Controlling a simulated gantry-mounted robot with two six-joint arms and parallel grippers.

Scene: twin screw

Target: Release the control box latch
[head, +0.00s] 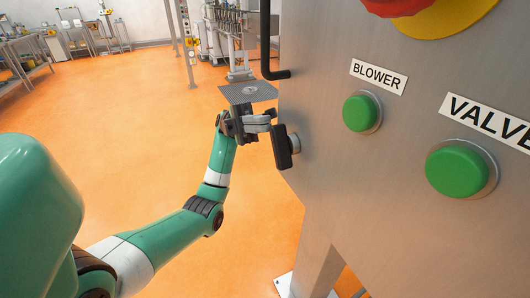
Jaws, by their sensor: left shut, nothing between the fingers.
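The grey metal control box (320,120) fills the right side of the head view. A black latch handle (282,148) on a round silver base (295,143) sticks out at the box's left edge and hangs roughly upright. My left gripper (268,122) is beside the top of the latch, just left of the box edge. Its fingers are shut with nothing between them. I cannot tell whether they touch the latch. My right gripper is not in view.
Green BLOWER (361,113) and VALVE (458,171) buttons and a red emergency knob (395,5) sit on the box front. A bent black bar (266,45) stands at its upper left edge. Orange floor (130,110) lies open at the left.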

